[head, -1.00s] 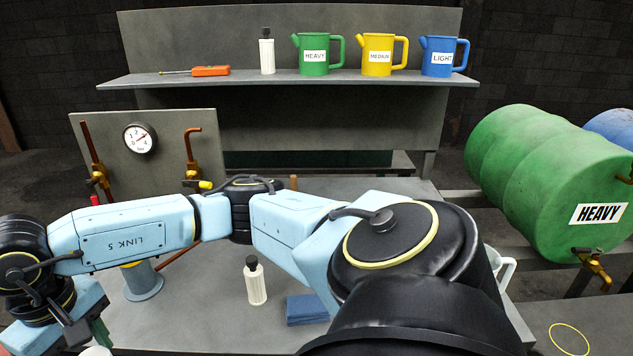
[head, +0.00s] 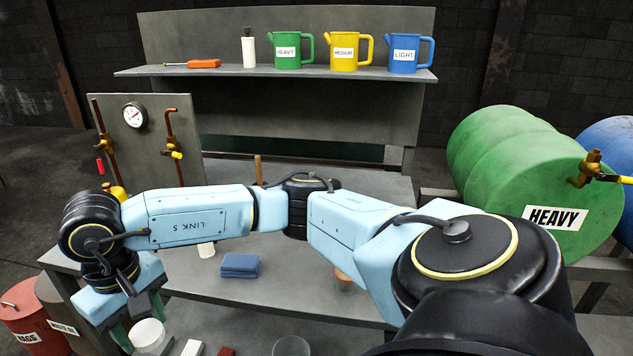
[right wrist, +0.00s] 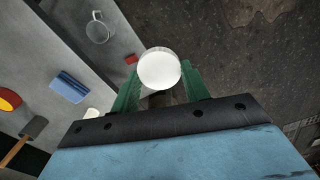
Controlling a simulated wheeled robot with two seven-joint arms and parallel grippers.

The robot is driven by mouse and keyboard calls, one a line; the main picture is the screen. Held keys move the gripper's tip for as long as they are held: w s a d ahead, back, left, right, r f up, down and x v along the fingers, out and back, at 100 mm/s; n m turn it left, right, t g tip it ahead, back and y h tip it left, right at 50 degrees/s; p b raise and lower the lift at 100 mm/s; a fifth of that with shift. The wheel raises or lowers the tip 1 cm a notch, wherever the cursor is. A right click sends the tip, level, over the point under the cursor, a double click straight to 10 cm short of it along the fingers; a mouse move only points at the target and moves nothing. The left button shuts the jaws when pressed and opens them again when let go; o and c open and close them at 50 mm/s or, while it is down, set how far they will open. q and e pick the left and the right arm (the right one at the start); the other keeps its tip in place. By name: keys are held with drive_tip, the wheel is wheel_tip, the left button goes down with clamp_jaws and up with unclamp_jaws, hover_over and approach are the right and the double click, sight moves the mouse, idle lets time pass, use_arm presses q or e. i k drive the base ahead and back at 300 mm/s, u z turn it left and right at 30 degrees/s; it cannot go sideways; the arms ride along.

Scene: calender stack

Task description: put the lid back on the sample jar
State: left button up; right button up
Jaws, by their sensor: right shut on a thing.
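My right gripper (head: 135,322) hangs low at the left of the head view. In the right wrist view its green fingers (right wrist: 160,82) are shut on a round white thing, apparently the lid (right wrist: 159,68). This white lid (head: 147,333) also shows in the head view, with a greyish part below it; I cannot tell whether that is its side or something under it. A clear round vessel (head: 291,346), perhaps the sample jar, is cut by the bottom edge; it seems to show in the wrist view as a glass vessel (right wrist: 98,30). My left gripper is not in view.
A blue folded cloth (head: 240,265) lies on the grey bench (head: 290,258). A small red thing (head: 227,351) and a white thing (head: 192,347) lie near the vessel. A green drum (head: 520,180) is at the right.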

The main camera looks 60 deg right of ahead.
sight(343, 285)
drive_tip(key=k, duration=0.6)
drive_tip(key=z, duration=1.85)
